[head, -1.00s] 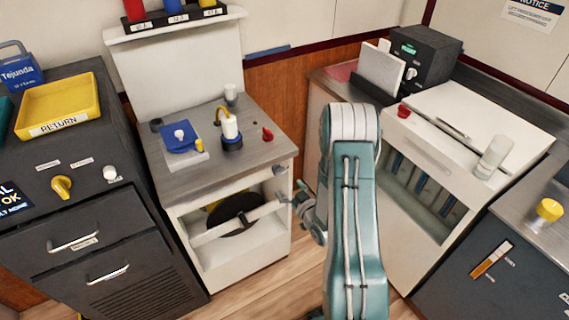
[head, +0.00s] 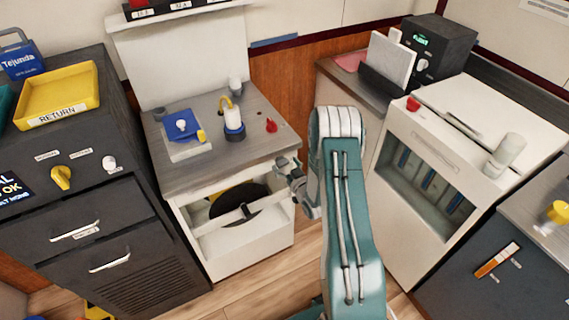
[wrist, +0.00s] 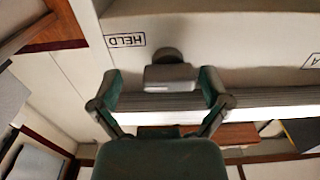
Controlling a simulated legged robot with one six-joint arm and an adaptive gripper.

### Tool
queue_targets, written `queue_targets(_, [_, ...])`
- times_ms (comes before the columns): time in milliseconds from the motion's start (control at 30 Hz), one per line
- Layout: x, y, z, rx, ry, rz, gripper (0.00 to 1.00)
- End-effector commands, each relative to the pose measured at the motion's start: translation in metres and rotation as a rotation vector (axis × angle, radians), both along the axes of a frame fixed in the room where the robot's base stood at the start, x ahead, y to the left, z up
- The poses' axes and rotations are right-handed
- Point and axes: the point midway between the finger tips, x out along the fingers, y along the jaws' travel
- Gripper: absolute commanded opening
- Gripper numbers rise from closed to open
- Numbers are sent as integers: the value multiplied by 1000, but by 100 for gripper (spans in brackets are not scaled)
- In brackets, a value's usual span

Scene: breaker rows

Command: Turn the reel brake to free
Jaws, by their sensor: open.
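The reel brake (wrist: 170,77) is a grey handle on a round dark base, mounted on the white cabinet front. The label HELD (wrist: 126,40) appears upside down beside it in the wrist view. My gripper (wrist: 160,85) is open, with one finger on each side of the handle in that view and gaps showing on both sides. I cannot tell how deep the handle sits between the fingers. In the head view my gripper (head: 283,168) is at the cabinet's upper right front corner and covers the brake. The black reel (head: 238,203) sits in the cabinet opening.
A dark drawer cabinet (head: 100,215) stands left. A white cabinet (head: 440,165) stands right of my arm. Floor shows between the cabinets.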

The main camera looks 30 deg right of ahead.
Motion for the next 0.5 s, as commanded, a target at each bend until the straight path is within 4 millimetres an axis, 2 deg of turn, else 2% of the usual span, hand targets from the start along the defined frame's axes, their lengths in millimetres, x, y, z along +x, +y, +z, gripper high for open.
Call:
queue_targets(300, [5, 1, 0, 0, 1, 1, 97])
queue_targets(333, [5, 1, 0, 0, 1, 1, 93])
queue_targets(367, [5, 1, 0, 0, 1, 1, 79])
queue_targets(400, [5, 1, 0, 0, 1, 0, 61])
queue_targets(467, [5, 0, 0, 1, 1, 0, 35])
queue_targets(500, [5, 0, 0, 1, 1, 1, 17])
